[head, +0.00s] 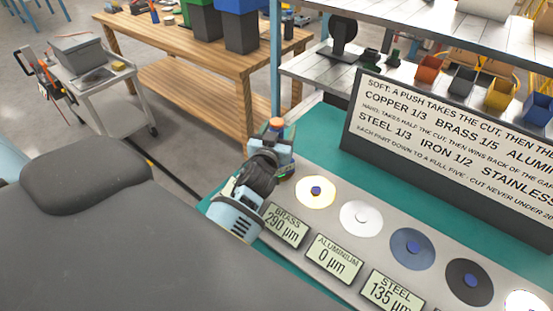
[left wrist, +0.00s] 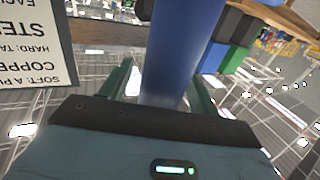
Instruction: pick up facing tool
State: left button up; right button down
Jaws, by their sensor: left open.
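In the head view my left gripper (head: 280,150) is at the far left end of the teal bench, beside the brass disc. An upright piece with an orange-tan top (head: 277,124) stands at its fingers, mostly hidden by the gripper; it may be the facing tool. In the left wrist view a thick blue cylinder (left wrist: 170,50) passes between the two green fingers of my open left gripper (left wrist: 162,85). Gaps show on both sides near the fingers; I cannot tell whether either touches. The cylinder's lower end is hidden behind the gripper body. My right gripper is not in view.
A grey strip holds a brass disc (head: 316,204), an aluminium disc (head: 350,218), a steel disc (head: 400,250) and others. Displays read brass 290, aluminium 0, steel 135 µm. A sign board (head: 450,160) stands behind them. A wooden table (head: 170,45) and a cart (head: 105,90) are further back.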

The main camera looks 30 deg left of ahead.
pick_arm(q)
grip_shut()
dwell(0.4)
jog(key=shift+r, duration=0.2)
jog(key=shift+r, duration=0.1)
